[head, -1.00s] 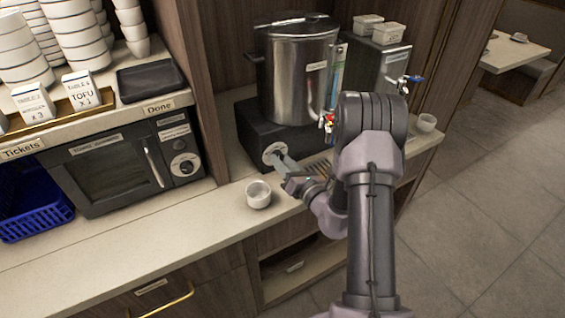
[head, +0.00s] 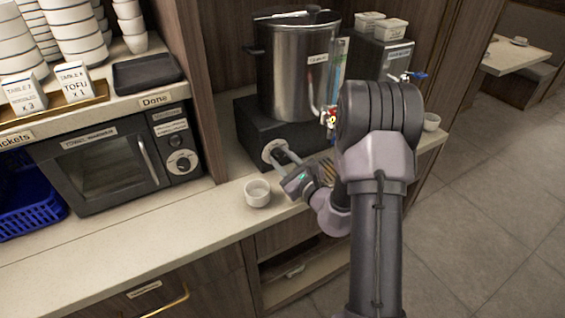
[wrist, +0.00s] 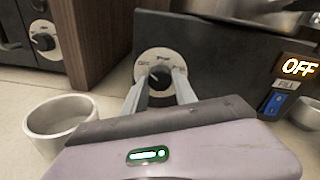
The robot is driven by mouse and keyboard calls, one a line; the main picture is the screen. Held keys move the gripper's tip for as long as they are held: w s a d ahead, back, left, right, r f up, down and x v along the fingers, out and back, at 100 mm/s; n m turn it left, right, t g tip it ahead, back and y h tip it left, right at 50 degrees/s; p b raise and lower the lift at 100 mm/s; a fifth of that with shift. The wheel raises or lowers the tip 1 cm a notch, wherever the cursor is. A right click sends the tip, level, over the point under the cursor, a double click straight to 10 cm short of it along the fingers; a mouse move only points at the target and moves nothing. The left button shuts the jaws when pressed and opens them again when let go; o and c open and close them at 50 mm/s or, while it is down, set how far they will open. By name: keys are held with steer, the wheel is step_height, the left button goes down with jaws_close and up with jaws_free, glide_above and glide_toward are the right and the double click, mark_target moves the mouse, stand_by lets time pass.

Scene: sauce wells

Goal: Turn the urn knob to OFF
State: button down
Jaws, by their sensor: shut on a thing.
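The urn (head: 298,75) is a tall steel pot on a black base (head: 252,135) at the back of the counter. Its knob (wrist: 159,76) is dark on a round white dial plate (wrist: 146,63) on the base's front; the plate also shows in the head view (head: 268,150). My gripper (wrist: 160,84) reaches the dial with one finger on each side of the knob and is shut on it. The fingers partly cover the dial marks. A lit display (wrist: 299,67) on the base reads OFF in the wrist view.
A white cup (head: 257,192) stands on the counter left of my gripper, close to it in the wrist view. A towel warmer (head: 105,165) is at the left. A blue switch (wrist: 273,104) is below the display. The front counter is mostly clear.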

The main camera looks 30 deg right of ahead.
steer(key=shift+n+b, duration=0.3)
steer(key=shift+n, duration=0.3)
steer(key=c, duration=1)
jaws_free()
steer(key=shift+s, duration=0.1)
steer(key=s, duration=0.7)
steer(key=s+d+p, duration=0.1)
steer(key=s, duration=0.2)
steer(key=shift+s+r, duration=0.3)
steer(key=s+p, duration=0.6)
steer(key=shift+s+r, duration=0.15)
steer(key=shift+s, duration=0.15)
